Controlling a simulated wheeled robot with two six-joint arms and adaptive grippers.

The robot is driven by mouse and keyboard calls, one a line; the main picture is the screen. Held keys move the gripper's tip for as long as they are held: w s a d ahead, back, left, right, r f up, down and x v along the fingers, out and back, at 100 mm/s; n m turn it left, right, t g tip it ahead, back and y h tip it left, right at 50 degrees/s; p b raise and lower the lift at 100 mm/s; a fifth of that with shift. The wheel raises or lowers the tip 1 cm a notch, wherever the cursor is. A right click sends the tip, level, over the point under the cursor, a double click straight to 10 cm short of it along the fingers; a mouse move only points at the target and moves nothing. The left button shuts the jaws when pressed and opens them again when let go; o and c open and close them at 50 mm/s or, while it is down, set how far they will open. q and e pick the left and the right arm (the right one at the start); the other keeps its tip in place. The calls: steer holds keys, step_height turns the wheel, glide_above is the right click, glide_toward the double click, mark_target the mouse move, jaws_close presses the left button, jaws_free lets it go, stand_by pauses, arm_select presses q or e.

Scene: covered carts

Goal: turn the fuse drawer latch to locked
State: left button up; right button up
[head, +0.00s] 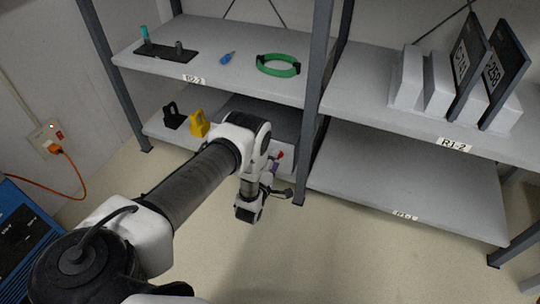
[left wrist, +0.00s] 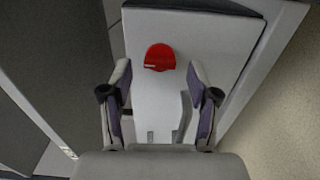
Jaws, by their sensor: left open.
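The red latch (left wrist: 159,58) is a rounded knob on the pale front of the fuse drawer box (left wrist: 228,55) in the left wrist view. A small pale mark shows near its lower left edge. A bit of red also shows beside my arm in the head view (head: 281,154). My left gripper (left wrist: 158,76) is open and empty, with one finger on each side of the latch's line. The latch lies ahead of the fingertips, and no contact shows. In the head view my left arm hides most of the box front. My right gripper is not in view.
The box stands on a lower shelf beside a yellow block (head: 199,124) and a black block (head: 173,115). A dark shelf post (head: 316,90) rises right of the gripper. A green ring (head: 278,65) lies on the upper shelf. The lower right shelf (head: 400,180) is empty.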

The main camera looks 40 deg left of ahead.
arm_select(q)
steer(key=v, duration=1.1)
steer(key=shift+s+d, duration=0.1)
